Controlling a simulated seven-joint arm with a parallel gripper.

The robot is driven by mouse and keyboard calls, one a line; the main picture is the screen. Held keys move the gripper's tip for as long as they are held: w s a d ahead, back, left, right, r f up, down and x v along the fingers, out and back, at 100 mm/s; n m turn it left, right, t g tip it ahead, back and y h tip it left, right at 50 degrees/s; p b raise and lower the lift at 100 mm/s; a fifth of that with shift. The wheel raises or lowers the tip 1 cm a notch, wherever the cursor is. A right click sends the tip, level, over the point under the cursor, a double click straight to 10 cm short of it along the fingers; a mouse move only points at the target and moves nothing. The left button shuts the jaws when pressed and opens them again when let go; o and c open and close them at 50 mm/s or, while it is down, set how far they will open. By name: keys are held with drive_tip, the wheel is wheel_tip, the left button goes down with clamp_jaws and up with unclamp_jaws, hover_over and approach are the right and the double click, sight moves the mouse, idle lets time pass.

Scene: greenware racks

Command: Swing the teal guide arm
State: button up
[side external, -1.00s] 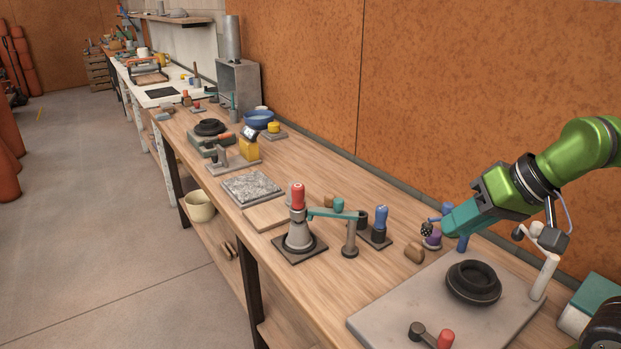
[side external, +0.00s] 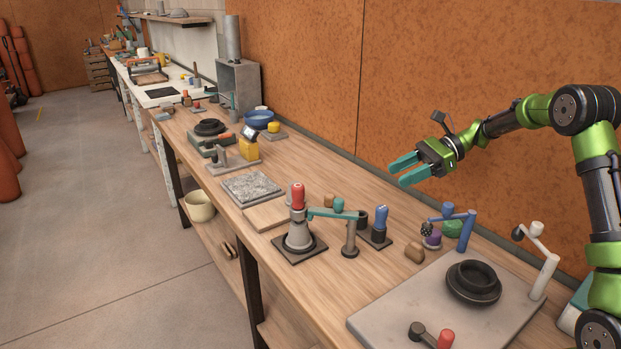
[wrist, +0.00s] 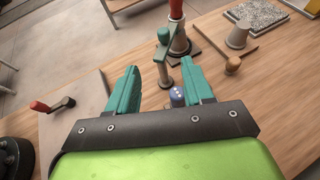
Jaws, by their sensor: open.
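The teal guide arm (side external: 331,213) is a flat bar on a grey post with a round base (side external: 349,247). It reaches left from the post to the grey cone with the red top (side external: 298,198), and a teal knob (side external: 338,205) stands on it. In the wrist view the teal guide arm (wrist: 162,54) shows ahead, between and beyond the fingers. My gripper (side external: 401,172) has teal fingers, is open and empty, and hangs in the air above the bench, to the right of and higher than the guide arm. It also shows in the wrist view (wrist: 160,85).
A blue-topped peg (side external: 381,216) stands just right of the post. A blue crank stand (side external: 465,230), a grey slab (side external: 400,315) with a black ring (side external: 473,282) and a white crank (side external: 545,270) lie nearer. A granite tile (side external: 252,188) and wooden board (side external: 268,214) lie behind.

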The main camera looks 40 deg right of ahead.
approach(340, 200)
drive_tip(key=x, duration=1)
drive_tip(key=shift+w+f, duration=0.1)
drive_tip(key=shift+f, duration=0.3)
clamp_jaws()
